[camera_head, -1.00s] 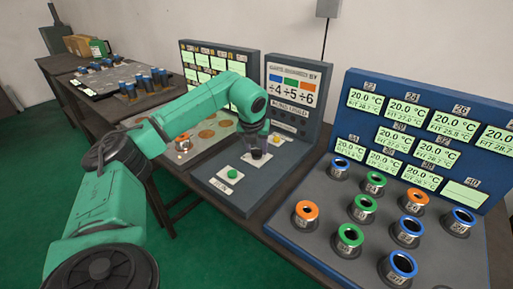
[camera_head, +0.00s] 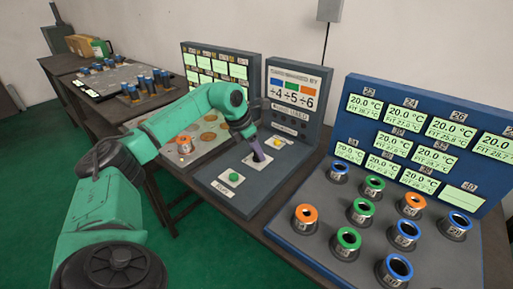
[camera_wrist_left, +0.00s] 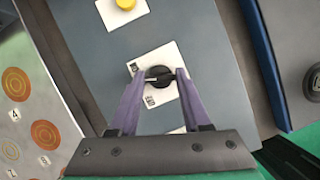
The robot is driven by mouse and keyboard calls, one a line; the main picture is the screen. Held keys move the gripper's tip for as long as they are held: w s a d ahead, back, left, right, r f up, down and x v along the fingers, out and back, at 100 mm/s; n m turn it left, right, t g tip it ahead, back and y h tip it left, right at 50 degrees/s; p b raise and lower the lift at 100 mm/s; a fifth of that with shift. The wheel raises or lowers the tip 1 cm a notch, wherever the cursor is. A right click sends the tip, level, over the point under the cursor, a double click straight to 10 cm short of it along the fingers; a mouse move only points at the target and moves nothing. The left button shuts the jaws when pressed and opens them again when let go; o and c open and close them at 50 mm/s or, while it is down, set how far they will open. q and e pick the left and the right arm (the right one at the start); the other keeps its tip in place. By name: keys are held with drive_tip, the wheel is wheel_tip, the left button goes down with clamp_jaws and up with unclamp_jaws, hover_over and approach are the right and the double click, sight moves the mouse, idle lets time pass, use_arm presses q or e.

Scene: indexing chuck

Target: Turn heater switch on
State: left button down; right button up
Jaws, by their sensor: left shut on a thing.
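A black rotary knob (camera_wrist_left: 160,88) sits on a white labelled plate (camera_wrist_left: 142,67) on the grey-blue panel (camera_head: 215,185). My left gripper (camera_head: 258,156), with purple fingers, comes down onto this plate in the head view. In the left wrist view its fingers (camera_wrist_left: 160,76) are on both sides of the knob and shut on it. The knob shows a pale line pointing left in that view. In the head view the fingers mostly hide the knob. The small print on the plate is not readable. My right gripper is not in view.
A green button (camera_head: 233,178) is on the panel in front of the knob, and a yellow button (camera_head: 277,142) is behind it. An upright board (camera_head: 293,95) stands at the panel's back. Ringed cylinders and a blue display board (camera_head: 425,125) are to the right.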

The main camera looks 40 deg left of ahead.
use_arm(q)
drive_tip(key=shift+m+h+p, duration=0.4)
drive_tip(key=shift+m+p, duration=0.05)
drive_tip(key=shift+m, duration=0.65)
drive_tip(key=shift+c, duration=1.8)
unclamp_jaws()
drive_tip(key=shift+a+r, duration=0.1)
drive_tip(key=shift+r, duration=0.05)
drive_tip(key=v, duration=1.4)
drive_tip(key=shift+r, duration=0.2)
